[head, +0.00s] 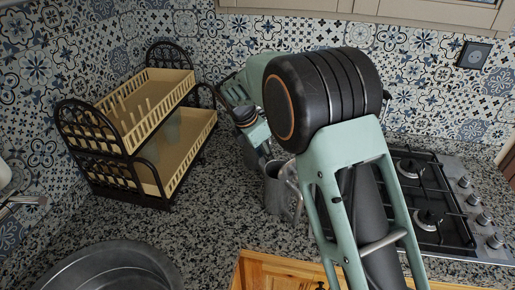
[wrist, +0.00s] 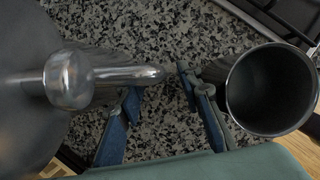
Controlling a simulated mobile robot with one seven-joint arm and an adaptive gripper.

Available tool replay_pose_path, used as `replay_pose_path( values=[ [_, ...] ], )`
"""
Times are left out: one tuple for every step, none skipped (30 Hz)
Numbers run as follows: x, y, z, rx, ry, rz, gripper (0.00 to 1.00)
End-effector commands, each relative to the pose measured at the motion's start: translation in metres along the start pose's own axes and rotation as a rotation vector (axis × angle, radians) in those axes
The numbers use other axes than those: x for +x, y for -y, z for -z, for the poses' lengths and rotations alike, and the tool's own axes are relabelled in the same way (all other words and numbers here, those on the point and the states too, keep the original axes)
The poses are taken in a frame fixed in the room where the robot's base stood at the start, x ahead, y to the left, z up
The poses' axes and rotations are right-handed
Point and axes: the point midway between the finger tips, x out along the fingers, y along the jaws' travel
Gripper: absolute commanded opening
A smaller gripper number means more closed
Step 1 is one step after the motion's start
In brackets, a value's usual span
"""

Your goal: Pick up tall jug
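A grey metal jug (head: 276,190) stands upright on the counter in the head view, partly behind my arm. In the wrist view, a large grey metal vessel (wrist: 25,95) fills the left side, and its handle (wrist: 125,76) reaches right toward my fingers. An open metal cylinder (wrist: 272,90) stands at the right, outside the right finger. I cannot tell for sure which of these is the tall jug. My gripper (wrist: 160,90) is open, its blue fingers apart with speckled counter visible between them. The handle overlaps the left finger; contact cannot be told.
A two-tier dish rack (head: 150,130) stands at the left against the tiled wall. A round metal basin (head: 110,270) is at the front left. A gas hob (head: 430,200) lies at the right. Speckled counter (head: 225,215) is clear between rack and jug.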

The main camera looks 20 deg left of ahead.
Motion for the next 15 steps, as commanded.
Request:
replay_pose_path(
  values=[
    [0.008, 0.003, 0.000, -0.001, 0.000, 0.006, 0.33],
    [0.013, 0.003, 0.000, -0.001, 0.000, 0.005, 0.33],
    [0.019, 0.004, 0.001, -0.001, 0.000, 0.005, 0.33],
    [0.024, 0.003, 0.001, -0.001, 0.000, 0.005, 0.33],
    [0.027, 0.003, 0.001, 0.000, 0.000, 0.003, 0.33],
    [0.031, 0.003, 0.001, 0.000, 0.000, 0.003, 0.33],
    [0.033, 0.003, 0.000, 0.000, 0.001, 0.003, 0.33],
    [0.035, 0.003, 0.000, 0.000, 0.001, 0.003, 0.33],
    [0.036, 0.003, 0.000, 0.000, 0.001, 0.002, 0.33],
    [0.037, 0.002, 0.000, 0.000, 0.001, 0.001, 0.33],
    [0.037, 0.002, 0.000, 0.000, 0.001, 0.001, 0.33],
    [0.037, 0.002, 0.000, 0.000, 0.001, 0.001, 0.33],
    [0.037, 0.002, 0.000, 0.000, 0.001, 0.001, 0.33],
    [0.037, 0.002, 0.001, 0.001, 0.001, 0.001, 0.33],
    [0.037, 0.002, 0.001, 0.001, 0.000, 0.001, 0.33]
  ],
)
